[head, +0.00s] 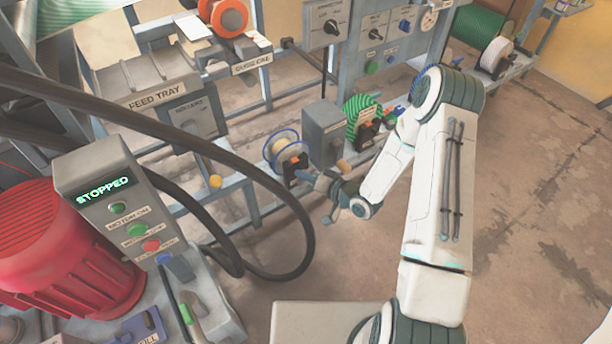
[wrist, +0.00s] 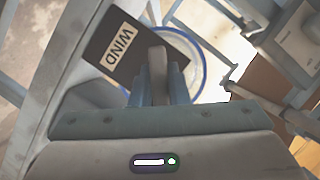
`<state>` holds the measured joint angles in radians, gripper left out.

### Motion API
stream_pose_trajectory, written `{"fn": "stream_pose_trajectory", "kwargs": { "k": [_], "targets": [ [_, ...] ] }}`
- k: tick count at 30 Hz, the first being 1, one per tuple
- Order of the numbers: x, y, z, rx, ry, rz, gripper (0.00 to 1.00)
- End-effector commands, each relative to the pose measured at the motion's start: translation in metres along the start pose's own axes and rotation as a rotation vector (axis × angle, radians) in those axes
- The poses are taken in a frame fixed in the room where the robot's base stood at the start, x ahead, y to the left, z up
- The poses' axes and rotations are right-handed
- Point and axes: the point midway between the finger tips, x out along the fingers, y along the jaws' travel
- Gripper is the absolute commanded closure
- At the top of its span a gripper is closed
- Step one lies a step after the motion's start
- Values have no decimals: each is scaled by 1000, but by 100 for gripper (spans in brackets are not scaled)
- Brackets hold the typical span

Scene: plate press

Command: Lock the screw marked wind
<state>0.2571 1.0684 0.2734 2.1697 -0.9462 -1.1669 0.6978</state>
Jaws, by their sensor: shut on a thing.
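The dark block with the white WIND label (wrist: 117,55) fills the upper middle of the wrist view. A pale grey screw handle (wrist: 157,65) stands at its right edge, between the fingers of my gripper (wrist: 160,88). My gripper is shut on this screw handle. In the head view my gripper (head: 312,178) reaches the dark wind block (head: 296,164) beside a white spool with a blue rim (head: 280,148). The screw itself is hidden by the fingers there, and its turn angle cannot be told.
A grey box (head: 323,132) and a green-striped reel (head: 362,117) stand right of the spool. The control box (head: 105,185) reads STOPPED, beside a red motor (head: 65,250). Thick black hoses (head: 290,200) loop left of my arm. Open floor (head: 540,200) lies to the right.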

Motion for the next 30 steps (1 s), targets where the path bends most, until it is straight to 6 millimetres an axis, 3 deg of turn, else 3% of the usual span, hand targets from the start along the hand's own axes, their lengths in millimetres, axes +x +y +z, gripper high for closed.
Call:
{"fn": "stream_pose_trajectory", "kwargs": {
  "k": [18, 30],
  "targets": [
    [0, 1, 1, 499, 1, -205, 100],
    [-1, 0, 1, 646, 0, -265, 100]
  ]
}}
